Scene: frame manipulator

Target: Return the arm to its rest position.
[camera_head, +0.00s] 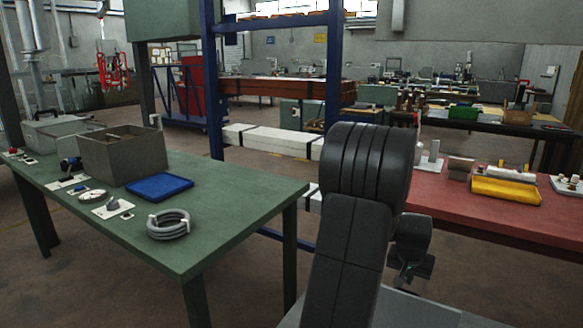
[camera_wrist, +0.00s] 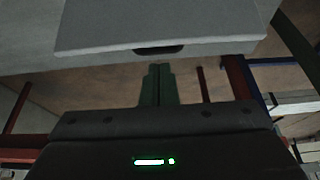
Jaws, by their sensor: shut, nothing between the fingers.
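My arm rises in the front middle of the head view as dark, thick links and bends over at the top. My gripper (camera_head: 404,277) hangs low behind the arm, left of the red table's front edge, and is partly hidden by the upright link. In the wrist view my gripper (camera_wrist: 157,72) shows as two narrow fingers close together beyond the dark wrist body with a green light. It is shut, with nothing held.
A green table (camera_head: 235,190) at left bears a grey box (camera_head: 122,155), a blue tray (camera_head: 159,187) and a coiled grey hose (camera_head: 168,224). A red table (camera_head: 470,220) at right bears a yellow item (camera_head: 506,190). A blue rack (camera_head: 213,90) stands behind. Floor shows between the tables.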

